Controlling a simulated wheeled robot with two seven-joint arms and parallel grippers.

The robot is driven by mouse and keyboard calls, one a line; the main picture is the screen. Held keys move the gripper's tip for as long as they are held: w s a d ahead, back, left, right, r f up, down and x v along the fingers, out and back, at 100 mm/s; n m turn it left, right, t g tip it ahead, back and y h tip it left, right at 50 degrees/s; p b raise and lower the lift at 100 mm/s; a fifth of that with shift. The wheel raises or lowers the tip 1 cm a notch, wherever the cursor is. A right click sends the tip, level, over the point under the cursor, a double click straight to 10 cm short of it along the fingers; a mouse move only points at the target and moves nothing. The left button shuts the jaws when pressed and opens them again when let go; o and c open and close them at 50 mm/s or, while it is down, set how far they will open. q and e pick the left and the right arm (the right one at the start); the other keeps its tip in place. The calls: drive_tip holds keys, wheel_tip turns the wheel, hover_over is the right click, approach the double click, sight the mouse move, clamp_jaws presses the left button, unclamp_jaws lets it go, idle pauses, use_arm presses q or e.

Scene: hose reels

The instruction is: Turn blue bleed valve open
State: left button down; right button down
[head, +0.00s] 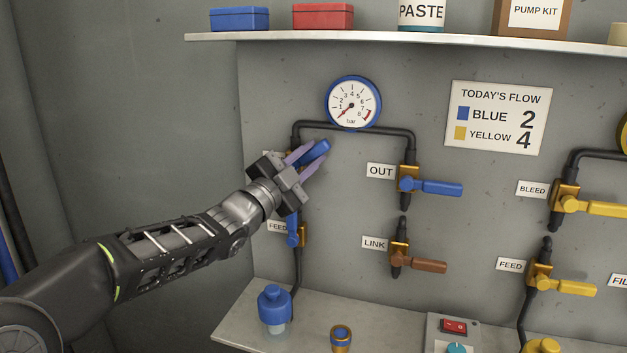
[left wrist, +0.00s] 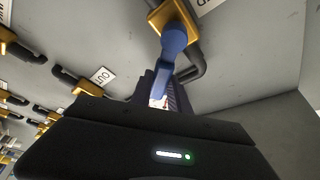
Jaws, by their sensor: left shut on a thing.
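The blue bleed valve's handle (head: 319,147) shows between the purple fingers of my left gripper (head: 308,153) in the head view, tilted up to the right. My left gripper is shut on this handle. The valve body and most of its label are hidden behind the gripper. In the left wrist view the blue handle (left wrist: 174,45) runs from a brass valve body (left wrist: 165,17) down between the fingers (left wrist: 160,92). My right gripper is not in view.
The blue gauge (head: 353,104) hangs above the pipe. The blue OUT handle (head: 438,187) points right; the blue FEED handle (head: 293,228) hangs down below my gripper. A brown LINK handle (head: 428,266) points right. A shelf (head: 400,39) crosses above; a ledge (head: 300,325) lies below.

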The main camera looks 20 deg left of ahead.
use_arm(q)
drive_tip(key=shift+w+a+r+n+t+y+b, duration=0.1)
drive_tip(key=shift+a+r+n+t+y+b, duration=0.6)
drive_tip(key=shift+n+b, duration=1.45)
drive_tip(key=shift+a+r+n+t+y+b, duration=0.1)
drive_tip(key=shift+a+n+t+y+b, duration=0.25)
drive_tip(key=shift+a+n+y+b, duration=1.6)
drive_tip(key=shift+w+d+r+n+t+y+b, duration=0.2)
drive_tip(key=shift+n+t+y+b, duration=0.75)
drive_tip(key=shift+n, duration=2.25)
drive_tip(key=shift+s+r+g+h+b, duration=0.1)
drive_tip(key=shift+s+g+h+b, duration=0.05)
drive_tip(key=shift+g+h+b, duration=0.2)
drive_tip(key=c, duration=1.2)
unclamp_jaws()
drive_tip(key=shift+c, duration=0.2)
drive_tip(key=b+v, duration=0.1)
drive_tip(key=v, duration=0.6)
drive_tip(key=shift+s, duration=0.4)
